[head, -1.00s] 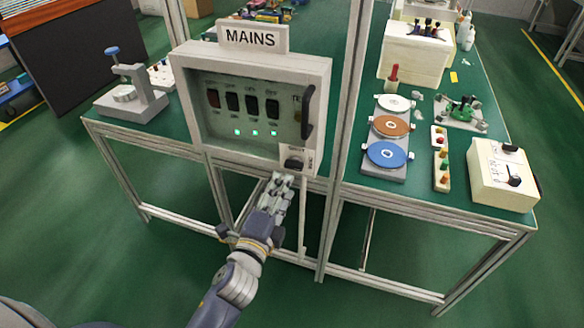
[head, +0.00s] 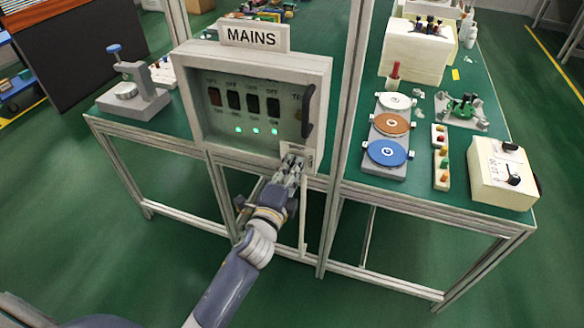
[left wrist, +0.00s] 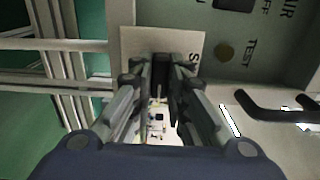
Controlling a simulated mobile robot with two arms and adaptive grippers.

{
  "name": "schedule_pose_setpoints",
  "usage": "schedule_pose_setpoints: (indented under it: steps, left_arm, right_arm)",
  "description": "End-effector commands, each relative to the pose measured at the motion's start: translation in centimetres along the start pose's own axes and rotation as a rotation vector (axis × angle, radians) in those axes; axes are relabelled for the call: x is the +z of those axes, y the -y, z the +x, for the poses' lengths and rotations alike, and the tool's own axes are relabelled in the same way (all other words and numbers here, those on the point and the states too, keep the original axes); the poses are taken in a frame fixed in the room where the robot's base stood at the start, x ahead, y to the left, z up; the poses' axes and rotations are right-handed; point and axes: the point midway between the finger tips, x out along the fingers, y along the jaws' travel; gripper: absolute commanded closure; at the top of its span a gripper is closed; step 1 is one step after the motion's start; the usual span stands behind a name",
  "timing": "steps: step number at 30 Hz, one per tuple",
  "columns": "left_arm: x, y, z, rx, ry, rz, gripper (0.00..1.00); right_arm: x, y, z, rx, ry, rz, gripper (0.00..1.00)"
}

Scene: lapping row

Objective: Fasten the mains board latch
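The MAINS board (head: 310,75) is a grey box with a row of dark switches and several lit green lamps, standing upright on a frame. A black bar handle (head: 308,108) is on its right side and also shows in the left wrist view (left wrist: 262,113). The latch's pale plate (head: 299,148) is at the board's lower right corner; it fills the upper middle of the left wrist view (left wrist: 190,42). My right gripper is out of view.
Metal frame posts (head: 345,130) stand right of the board. The right-hand green bench holds coloured discs (head: 387,152), a cream box with black knobs (head: 503,172) and a white block (head: 415,52). A grey gauge stand (head: 135,95) is on the left. The floor in front is clear.

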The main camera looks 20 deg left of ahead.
Motion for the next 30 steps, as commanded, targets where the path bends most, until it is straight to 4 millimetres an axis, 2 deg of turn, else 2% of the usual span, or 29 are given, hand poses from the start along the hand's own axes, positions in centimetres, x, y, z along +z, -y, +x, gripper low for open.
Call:
schedule_pose_setpoints:
  steps: [14, 20, 30]
  left_arm:
    - [0.0, 0.0, 0.0, 0.001, 0.000, -0.051, 1.00]
    - [0.0, 0.0, 0.0, 0.002, 0.002, -0.172, 1.00]
    - [0.0, 0.1, -0.1, 0.002, 0.001, -0.482, 1.00]
  right_arm:
    - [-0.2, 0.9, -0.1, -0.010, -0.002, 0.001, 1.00]
    - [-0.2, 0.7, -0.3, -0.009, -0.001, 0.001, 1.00]
    - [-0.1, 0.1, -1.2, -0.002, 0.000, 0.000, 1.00]
